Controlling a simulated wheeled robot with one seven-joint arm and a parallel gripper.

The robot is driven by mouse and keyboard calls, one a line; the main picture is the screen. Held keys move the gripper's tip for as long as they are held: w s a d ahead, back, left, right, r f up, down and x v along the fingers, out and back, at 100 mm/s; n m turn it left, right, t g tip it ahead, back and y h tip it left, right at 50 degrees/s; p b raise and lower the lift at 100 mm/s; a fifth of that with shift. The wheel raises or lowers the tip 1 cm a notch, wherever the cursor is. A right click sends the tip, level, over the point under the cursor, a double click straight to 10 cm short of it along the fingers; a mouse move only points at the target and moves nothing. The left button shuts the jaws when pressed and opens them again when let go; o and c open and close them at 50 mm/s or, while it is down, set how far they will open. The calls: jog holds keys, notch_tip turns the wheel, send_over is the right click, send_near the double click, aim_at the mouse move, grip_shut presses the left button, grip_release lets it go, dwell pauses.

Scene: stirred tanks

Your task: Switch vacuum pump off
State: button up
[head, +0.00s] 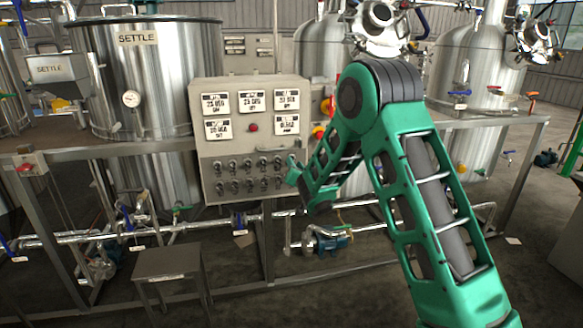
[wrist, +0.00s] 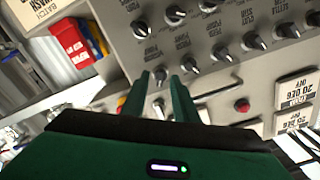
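The grey control panel (head: 198,150) stands in front of the settle tank in the head view, with two rows of black knobs (head: 249,176) low on its face. My gripper (head: 294,167) is at the panel's lower right edge. In the wrist view the panel appears upside down and tilted. My gripper (wrist: 161,76) shows two green fingers, apart and empty, pointing at the panel. One knob (wrist: 158,104) shows in the gap between the fingers; I cannot tell whether they touch it. Another knob (wrist: 143,29) lies beyond the fingertips.
A red button (head: 253,128) sits among white readouts above the knobs; the red button also shows in the wrist view (wrist: 242,105). A handle bar (wrist: 218,88) lies beside the fingers. A small stool (head: 168,262) stands in front of the pipework.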

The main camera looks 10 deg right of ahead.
jog(key=shift+w, duration=0.55)
grip_shut()
jog(key=shift+a+n, duration=0.1)
jog(key=shift+n, duration=0.2)
jog(key=n, duration=1.1)
jog(key=shift+n, duration=0.3)
